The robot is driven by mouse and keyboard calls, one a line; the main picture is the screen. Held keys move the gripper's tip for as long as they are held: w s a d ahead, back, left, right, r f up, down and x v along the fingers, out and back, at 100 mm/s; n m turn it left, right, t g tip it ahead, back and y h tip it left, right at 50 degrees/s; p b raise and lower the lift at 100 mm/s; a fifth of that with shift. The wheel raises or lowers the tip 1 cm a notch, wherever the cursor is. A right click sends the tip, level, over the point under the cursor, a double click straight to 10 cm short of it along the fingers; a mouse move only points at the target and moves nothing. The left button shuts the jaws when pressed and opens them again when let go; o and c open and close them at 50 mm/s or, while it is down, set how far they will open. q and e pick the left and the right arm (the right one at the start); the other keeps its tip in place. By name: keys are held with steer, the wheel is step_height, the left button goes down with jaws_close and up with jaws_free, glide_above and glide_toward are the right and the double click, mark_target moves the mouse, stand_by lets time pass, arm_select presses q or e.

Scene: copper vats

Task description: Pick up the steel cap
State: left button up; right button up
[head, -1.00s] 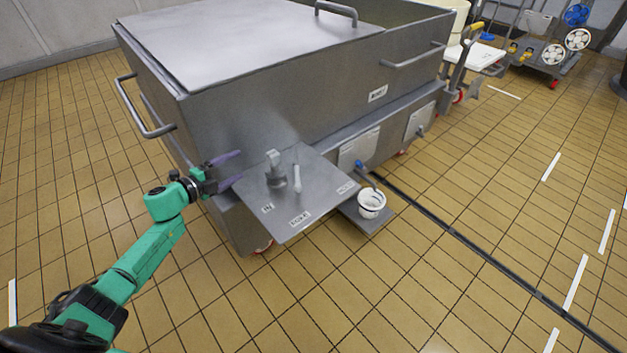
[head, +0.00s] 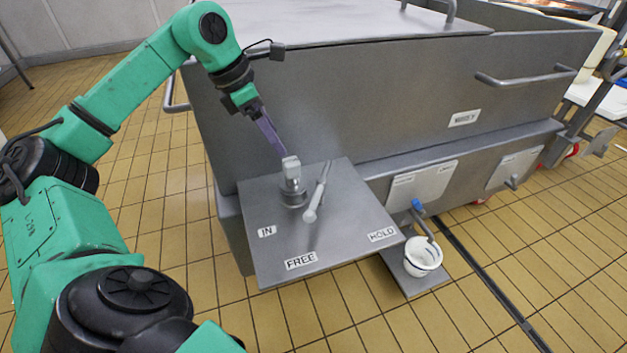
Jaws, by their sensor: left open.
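The steel cap (head: 292,186), a small grey piece with a round base and an upright block-like grip, stands on a square steel plate (head: 265,265) fixed to the side of the vat. My left gripper (head: 281,148) points down at it with purple fingers, open, its tips just above or at the top of the grip. The fingers overlap in this view, so I cannot tell whether they straddle the grip. My right gripper is not in view.
A pale lever (head: 315,203) rises close right of the cap. The plate carries labels IN, FREE and HOLD. The big steel vat (head: 330,100) stands right behind. A white cup (head: 422,255) sits on a low shelf at the right. Tiled floor is open in front.

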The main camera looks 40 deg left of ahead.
mark_target(290, 161)
arm_select(q)
steer(key=b+x, duration=0.2)
steer(key=x, duration=0.7)
steer(key=shift+s, duration=0.1)
steer(key=x, duration=0.3)
steer(key=shift+f+b, duration=0.1)
steer(key=shift+b, duration=0.25)
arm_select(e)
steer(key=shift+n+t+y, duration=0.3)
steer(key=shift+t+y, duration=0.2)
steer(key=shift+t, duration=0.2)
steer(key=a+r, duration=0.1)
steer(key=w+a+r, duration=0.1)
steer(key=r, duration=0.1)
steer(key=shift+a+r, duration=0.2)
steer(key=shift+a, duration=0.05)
arm_select(q)
jaws_close()
